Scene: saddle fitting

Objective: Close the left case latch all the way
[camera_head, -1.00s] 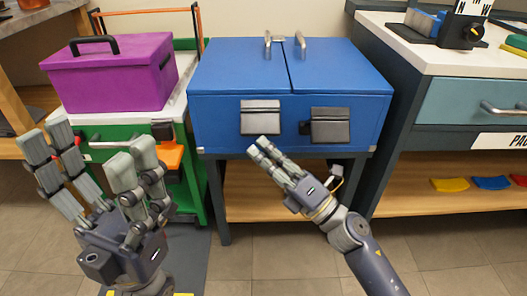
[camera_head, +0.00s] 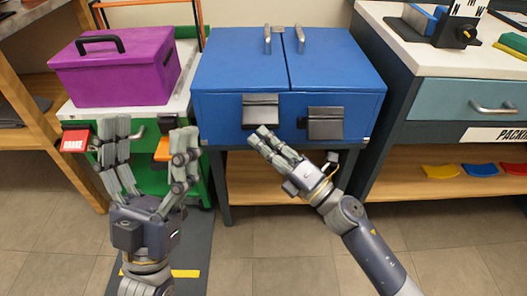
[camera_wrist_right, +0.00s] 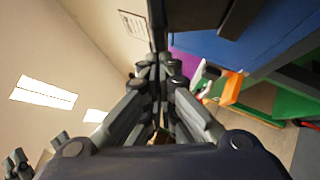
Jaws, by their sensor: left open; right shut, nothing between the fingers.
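The blue case (camera_head: 225,75) sits on a dark-framed stand, its two lid halves down. The left case latch (camera_head: 260,110), a dark grey flap, is on its front; I cannot tell how far it stands off the case. The right latch (camera_head: 325,123) is beside it, a little lower in the picture. My right gripper (camera_head: 262,134) is shut and empty, its fingertips at the left latch's lower edge; contact is unclear. In the right wrist view its fingers (camera_wrist_right: 158,65) are together, with the blue case (camera_wrist_right: 240,48) beyond. My left gripper (camera_head: 151,132) is open and empty, left of the case.
A purple toolbox (camera_head: 115,75) stands on a green cart at left, with a red brake sign (camera_head: 75,140) and an orange part (camera_head: 162,149) below. A packing bench (camera_head: 465,100) stands at right. Floor in front of the stand is clear.

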